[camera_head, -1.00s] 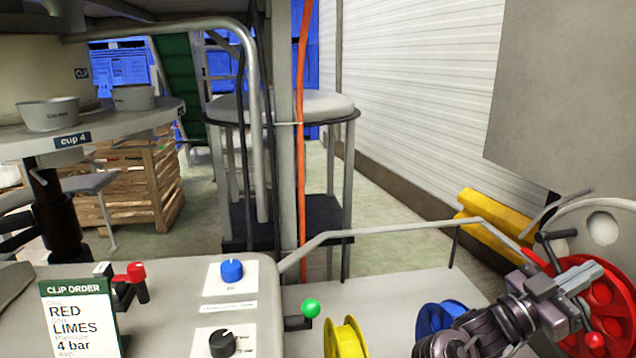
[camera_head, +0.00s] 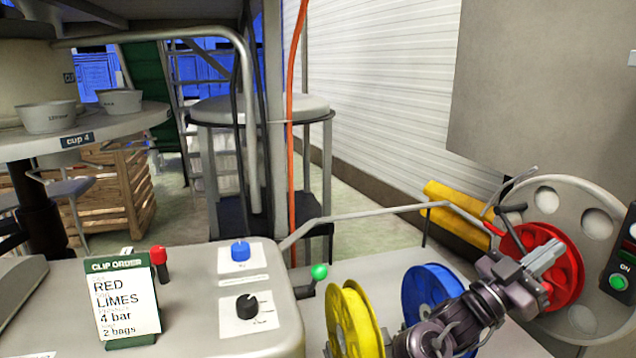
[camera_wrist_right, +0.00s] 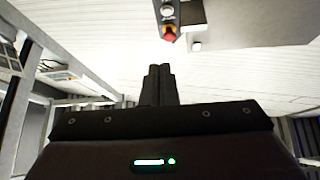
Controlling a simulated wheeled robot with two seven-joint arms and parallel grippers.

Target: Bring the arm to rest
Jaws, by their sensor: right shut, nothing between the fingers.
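My right arm comes in from the bottom of the head view, and its gripper (camera_head: 541,262) is raised in front of the red spool (camera_head: 566,285). The fingers are shut with nothing between them. In the right wrist view the gripper's dark fingers (camera_wrist_right: 160,84) stand together, with the pale ribbed wall beyond. I cannot tell from the head view whether the gripper touches the red spool. My left gripper is not in view.
A yellow spool (camera_head: 353,322) and a blue spool (camera_head: 428,292) stand beside my right arm. A large grey wheel (camera_head: 602,223) is at right.

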